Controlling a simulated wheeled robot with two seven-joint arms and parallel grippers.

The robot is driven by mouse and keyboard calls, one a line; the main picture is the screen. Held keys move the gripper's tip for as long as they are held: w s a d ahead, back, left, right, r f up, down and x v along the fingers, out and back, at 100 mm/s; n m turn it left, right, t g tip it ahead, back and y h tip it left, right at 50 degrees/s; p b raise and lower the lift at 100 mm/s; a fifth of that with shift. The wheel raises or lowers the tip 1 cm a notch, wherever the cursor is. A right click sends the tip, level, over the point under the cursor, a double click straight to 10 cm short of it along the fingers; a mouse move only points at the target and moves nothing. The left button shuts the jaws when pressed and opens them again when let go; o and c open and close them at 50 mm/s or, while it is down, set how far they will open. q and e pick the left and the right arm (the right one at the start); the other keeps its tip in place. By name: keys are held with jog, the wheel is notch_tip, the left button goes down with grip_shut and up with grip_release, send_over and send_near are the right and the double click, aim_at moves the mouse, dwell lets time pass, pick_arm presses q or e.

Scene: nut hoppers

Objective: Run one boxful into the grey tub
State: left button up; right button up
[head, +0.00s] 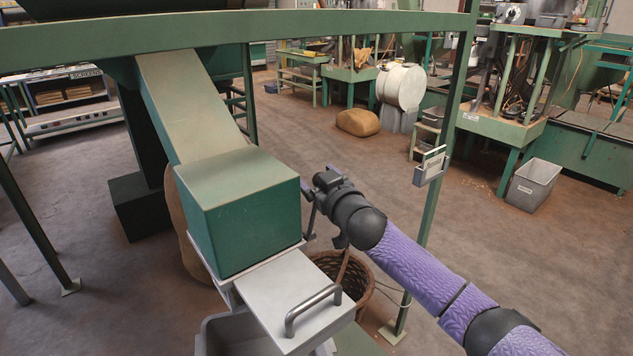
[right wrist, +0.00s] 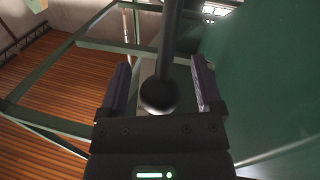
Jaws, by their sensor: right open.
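The green hopper box (head: 245,205) stands at the foot of a sloping chute (head: 190,100). A pale metal slide plate (head: 285,295) with a bar handle (head: 312,310) sticks out at its front. Part of a grey tub (head: 235,335) shows below the plate; its inside is mostly hidden. My right gripper (head: 309,215) is beside the box's right side. In the right wrist view, a dark rod with a black ball knob (right wrist: 159,96) lies between the open fingers of that gripper (right wrist: 160,64), with gaps on both sides. My left gripper is out of view.
A wicker basket (head: 345,275) is below the gripper. Another grey bin (head: 532,184) stands on the floor at right. The middle floor is open.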

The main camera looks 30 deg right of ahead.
jog(key=shift+w, duration=0.2)
jog(key=shift+c, duration=0.3)
grip_shut()
